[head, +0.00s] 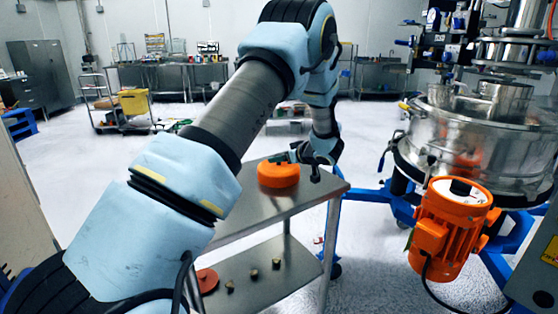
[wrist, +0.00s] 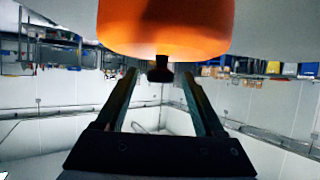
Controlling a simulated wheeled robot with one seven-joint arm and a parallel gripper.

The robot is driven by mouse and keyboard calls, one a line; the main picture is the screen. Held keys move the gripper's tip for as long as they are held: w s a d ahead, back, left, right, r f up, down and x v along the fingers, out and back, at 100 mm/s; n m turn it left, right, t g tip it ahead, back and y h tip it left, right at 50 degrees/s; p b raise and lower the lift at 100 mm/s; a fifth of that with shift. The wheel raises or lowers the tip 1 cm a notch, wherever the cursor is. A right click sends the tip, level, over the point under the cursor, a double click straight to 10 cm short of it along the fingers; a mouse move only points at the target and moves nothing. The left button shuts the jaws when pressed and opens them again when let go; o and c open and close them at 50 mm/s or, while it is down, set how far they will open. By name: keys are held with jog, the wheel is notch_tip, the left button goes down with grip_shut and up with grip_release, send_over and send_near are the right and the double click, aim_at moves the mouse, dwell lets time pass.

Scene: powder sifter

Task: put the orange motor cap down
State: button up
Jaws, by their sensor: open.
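The orange motor cap (head: 278,173) sits on the upper shelf of a metal cart (head: 232,222), near its far right part. My gripper (head: 287,157) is at the cap's upper right edge, low over the cart. In the wrist view, the orange cap (wrist: 165,25) fills the top middle, and a small black knob (wrist: 160,70) projects from it. The gripper's two fingers (wrist: 159,78) are apart, one on each side of the knob, with visible gaps. Whether a finger touches the cap cannot be told.
An orange motor (head: 447,225) on the steel sifter (head: 470,140) stands to the right, with blue frame legs near the cart. The cart's lower shelf holds a red disc (head: 207,281) and several small brown pieces. The upper shelf's front is clear. Shelving and benches stand far back.

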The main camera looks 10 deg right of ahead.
jog(key=b+v, duration=0.2)
jog(key=v, duration=0.8)
jog(key=w+a+r+m+g+h, duration=0.1)
jog(key=a+r+m+h, duration=0.15)
jog(key=a, duration=0.25)
jog(key=w+a+r+m+g+h, duration=0.1)
jog(key=a+h, duration=0.3)
jog(key=a, duration=0.2)
jog(key=s+a+f+m+g, duration=0.1)
jog(key=s+a+g, duration=0.3)
jog(key=s+a, duration=0.6)
jog(key=s+a+f+m+g+y, duration=0.1)
jog(key=s+a+f+g, duration=0.3)
jog(key=s+a, duration=0.6)
jog(key=s, duration=0.4)
jog(key=shift+s+p, duration=0.3)
jog(key=shift+s, duration=0.1)
jog(key=shift+f, duration=0.15)
